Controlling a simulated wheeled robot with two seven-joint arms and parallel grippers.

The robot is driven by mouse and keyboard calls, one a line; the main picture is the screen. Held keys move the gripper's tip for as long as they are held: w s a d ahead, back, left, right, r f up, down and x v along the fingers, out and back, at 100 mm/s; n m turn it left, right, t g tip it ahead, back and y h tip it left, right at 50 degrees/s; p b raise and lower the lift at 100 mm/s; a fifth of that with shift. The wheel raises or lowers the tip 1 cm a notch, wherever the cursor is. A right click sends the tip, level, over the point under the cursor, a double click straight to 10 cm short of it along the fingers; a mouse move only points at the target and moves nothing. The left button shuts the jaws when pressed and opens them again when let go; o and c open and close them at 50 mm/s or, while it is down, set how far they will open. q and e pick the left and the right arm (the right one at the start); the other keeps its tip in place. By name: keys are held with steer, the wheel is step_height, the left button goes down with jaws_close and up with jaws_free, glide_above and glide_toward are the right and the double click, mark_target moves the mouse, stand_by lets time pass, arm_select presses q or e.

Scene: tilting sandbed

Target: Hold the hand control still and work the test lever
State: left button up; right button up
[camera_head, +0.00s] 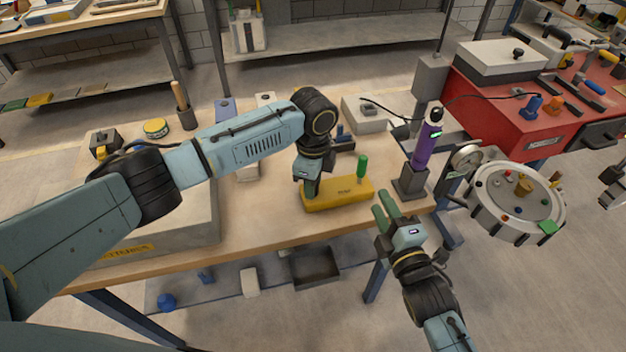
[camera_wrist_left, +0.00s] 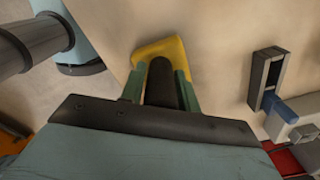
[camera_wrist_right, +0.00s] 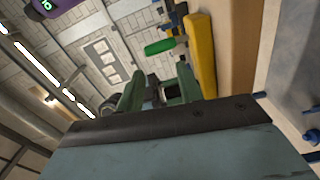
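The yellow hand control (camera_head: 334,195) lies on the wooden bench, near its front edge. A green test lever (camera_head: 362,166) stands upright at its right end. My left gripper (camera_head: 311,188) comes down over its left end. In the left wrist view, its green fingers flank a dark grip (camera_wrist_left: 162,85) on the yellow body (camera_wrist_left: 172,50), with no clear gap. My right gripper (camera_head: 384,207) is open and empty, right of the hand control and apart from the lever. In the right wrist view the lever (camera_wrist_right: 160,47) and yellow body (camera_wrist_right: 200,55) lie beyond its fingers.
A purple tool (camera_head: 426,142) stands in a dark holder behind my right gripper. A round sandbed (camera_head: 490,222) with coloured pieces is at the right, beside a gauge (camera_head: 467,158). A red cabinet (camera_head: 490,118) stands behind it. A grey box (camera_head: 370,112) is at the bench's back.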

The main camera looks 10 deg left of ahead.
arm_select(q)
jaws_close()
arm_select(e)
steer(key=shift+w+r, duration=0.15)
steer(key=shift+w, duration=0.1)
steer(key=c, duration=0.4)
steer(key=w+a+r+m, duration=0.1)
steer(key=w+r+m, duration=0.1)
steer(key=w, duration=0.1)
steer(key=w+a+r+m+g, duration=0.1)
steer(key=w+r+m, duration=0.1)
steer(key=w, duration=0.1)
steer(key=w+a+r+m+g, duration=0.1)
steer(key=w+r, duration=0.1)
steer(key=w, duration=0.1)
steer(key=shift+w+a+r+m, duration=0.2)
steer(key=shift+r+m, duration=0.1)
steer(key=shift+m, duration=0.1)
jaws_close()
steer(key=a+m+g+h, duration=0.2)
steer(key=a+m+g, duration=0.3)
steer(key=m+g, duration=0.15)
steer(key=s+d+r+m+g+h, duration=0.3)
steer(key=d+r+m+g+h, duration=0.1)
steer(key=d+r+g+h, duration=0.1)
steer(key=s+x, duration=0.1)
steer(key=x, duration=0.5)
steer(key=shift+d+f+g, duration=0.1)
steer(key=shift+f+g, duration=0.15)
